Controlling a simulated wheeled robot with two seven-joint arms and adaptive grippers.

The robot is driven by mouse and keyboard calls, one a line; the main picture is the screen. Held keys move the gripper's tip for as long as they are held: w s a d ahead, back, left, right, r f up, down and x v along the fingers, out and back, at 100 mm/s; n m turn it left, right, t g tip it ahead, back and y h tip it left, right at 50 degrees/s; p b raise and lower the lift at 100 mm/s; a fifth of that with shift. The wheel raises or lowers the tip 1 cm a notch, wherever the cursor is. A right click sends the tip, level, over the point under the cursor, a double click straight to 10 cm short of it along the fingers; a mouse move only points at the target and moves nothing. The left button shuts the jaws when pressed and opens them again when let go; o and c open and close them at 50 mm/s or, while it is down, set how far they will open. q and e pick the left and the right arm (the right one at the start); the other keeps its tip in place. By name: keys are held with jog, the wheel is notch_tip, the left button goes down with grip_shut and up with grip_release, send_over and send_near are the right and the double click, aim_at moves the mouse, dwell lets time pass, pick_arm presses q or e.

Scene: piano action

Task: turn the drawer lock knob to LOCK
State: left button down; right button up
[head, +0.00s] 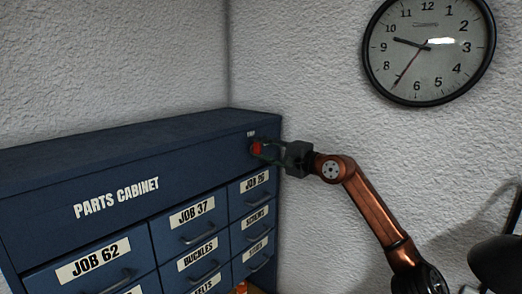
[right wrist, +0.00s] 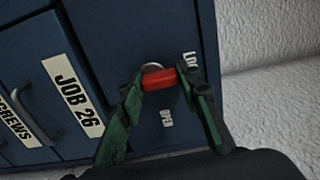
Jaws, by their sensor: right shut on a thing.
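The drawer lock knob (head: 257,148) is red and sits near the upper right corner of the blue parts cabinet's front (head: 50,185). My right gripper (head: 259,149) is shut on it, coming in from the right. In the right wrist view the red knob (right wrist: 159,79) lies crosswise between the green-sided fingertips (right wrist: 160,80). A white label partly behind one finger starts with "LO" (right wrist: 189,58). An "OPEN" label (right wrist: 167,118) shows between the fingers. Which label the knob points at is not clear. My left gripper is not in view.
Several labelled drawers with bar handles, such as JOB 37 (head: 192,212) and JOB 62 (head: 94,261), fill the front below. A rough white wall (head: 310,60) with a round clock (head: 428,48) stands close behind the cabinet.

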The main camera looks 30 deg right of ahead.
jog(key=o, duration=1.2)
jog(key=shift+c, duration=0.2)
jog(key=v, duration=1.2)
